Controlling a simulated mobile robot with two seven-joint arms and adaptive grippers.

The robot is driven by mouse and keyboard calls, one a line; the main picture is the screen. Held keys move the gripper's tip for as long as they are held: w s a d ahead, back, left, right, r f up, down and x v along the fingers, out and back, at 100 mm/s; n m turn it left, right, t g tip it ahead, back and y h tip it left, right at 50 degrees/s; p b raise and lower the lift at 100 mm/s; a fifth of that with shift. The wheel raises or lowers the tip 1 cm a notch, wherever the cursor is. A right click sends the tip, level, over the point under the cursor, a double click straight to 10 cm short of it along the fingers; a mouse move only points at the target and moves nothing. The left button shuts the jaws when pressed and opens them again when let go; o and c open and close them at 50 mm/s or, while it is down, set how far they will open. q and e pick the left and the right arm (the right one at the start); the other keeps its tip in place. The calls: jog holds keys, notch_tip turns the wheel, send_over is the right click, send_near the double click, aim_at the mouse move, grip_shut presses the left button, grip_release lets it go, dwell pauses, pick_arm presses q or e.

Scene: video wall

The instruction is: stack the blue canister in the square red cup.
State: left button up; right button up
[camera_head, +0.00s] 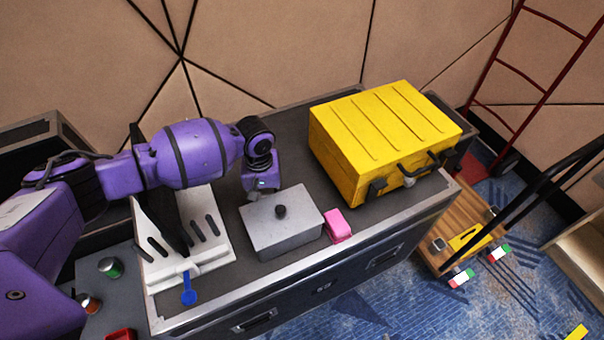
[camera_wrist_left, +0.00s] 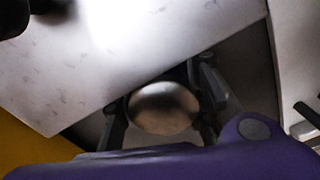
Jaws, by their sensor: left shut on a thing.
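My left gripper (camera_head: 260,190) is behind the grey metal box, and its fingertips are hidden in the head view. In the left wrist view its fingers are shut on a round, shiny metal-topped canister (camera_wrist_left: 165,108). I take this to be the blue canister, but its side is hidden and no blue shows. The square red cup (camera_head: 121,335) is at the bottom edge of the head view, mostly cut off. It lies well to the left and nearer than the gripper. My right gripper is not in view.
The grey metal box (camera_head: 282,226) with a black knob stands in front of the gripper. A pink block (camera_head: 338,226), a yellow case (camera_head: 375,135), a white slotted stand (camera_head: 215,245), a blue spoon-like piece (camera_head: 188,290), a green canister (camera_head: 110,267) and a copper-topped canister (camera_head: 89,303) stand around.

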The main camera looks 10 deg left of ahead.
pick_arm(q)
jog(key=shift+f, duration=0.1)
jog(key=o, duration=1.2)
jog(key=shift+f, duration=0.1)
jog(key=shift+o, duration=0.2)
